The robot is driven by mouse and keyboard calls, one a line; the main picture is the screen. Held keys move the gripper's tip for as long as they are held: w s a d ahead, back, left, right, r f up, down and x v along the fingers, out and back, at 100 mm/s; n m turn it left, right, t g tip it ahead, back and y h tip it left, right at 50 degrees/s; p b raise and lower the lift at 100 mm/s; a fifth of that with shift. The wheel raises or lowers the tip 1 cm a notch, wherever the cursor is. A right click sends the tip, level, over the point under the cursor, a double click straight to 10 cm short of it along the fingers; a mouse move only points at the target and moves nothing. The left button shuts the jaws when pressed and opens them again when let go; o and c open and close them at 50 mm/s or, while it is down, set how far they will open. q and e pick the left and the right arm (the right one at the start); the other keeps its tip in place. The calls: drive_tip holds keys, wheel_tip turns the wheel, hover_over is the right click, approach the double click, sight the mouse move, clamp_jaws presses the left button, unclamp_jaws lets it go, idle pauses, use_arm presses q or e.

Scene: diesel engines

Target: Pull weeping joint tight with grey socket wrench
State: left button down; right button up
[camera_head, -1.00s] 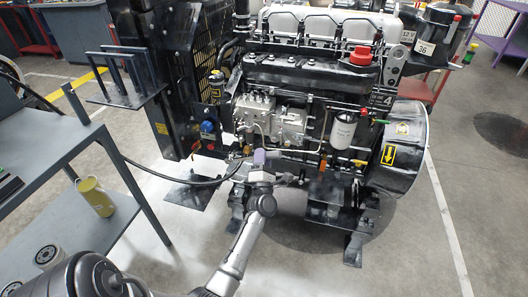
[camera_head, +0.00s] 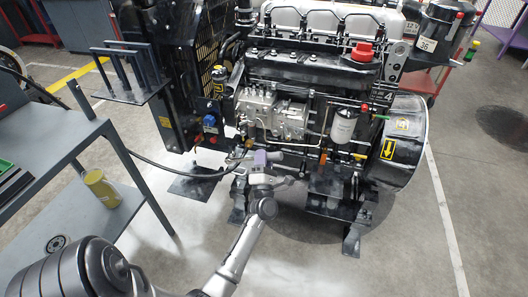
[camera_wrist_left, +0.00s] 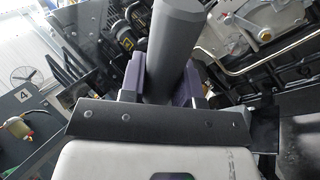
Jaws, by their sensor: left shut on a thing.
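My left gripper (camera_head: 260,158), with purple fingers, is at the lower front left of the dark diesel engine (camera_head: 310,75). In the left wrist view, the purple fingers (camera_wrist_left: 158,82) are shut on the thick grey round handle of the grey socket wrench (camera_wrist_left: 175,45). I cannot tell whether the wrench touches a fitting. An orange-brown fitting (camera_head: 249,144) shows just left of the gripper; I cannot tell which joint is weeping. My right gripper is not in view.
A grey shelf table (camera_head: 60,130) stands at the left, with a yellow can (camera_head: 101,188) on its lower shelf. A black hose (camera_head: 170,174) runs from there to the engine. A white filter (camera_head: 342,127) and thin pipes are on the engine front. The floor at the right is clear.

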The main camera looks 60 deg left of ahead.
use_arm(q)
drive_tip(key=s+d+r+p, duration=0.3)
drive_tip(key=s+d+p, duration=0.1)
drive_tip(key=d, duration=0.4)
drive_tip(key=shift+s+p, duration=0.35)
drive_tip(key=shift+s, duration=0.3)
idle(0.6)
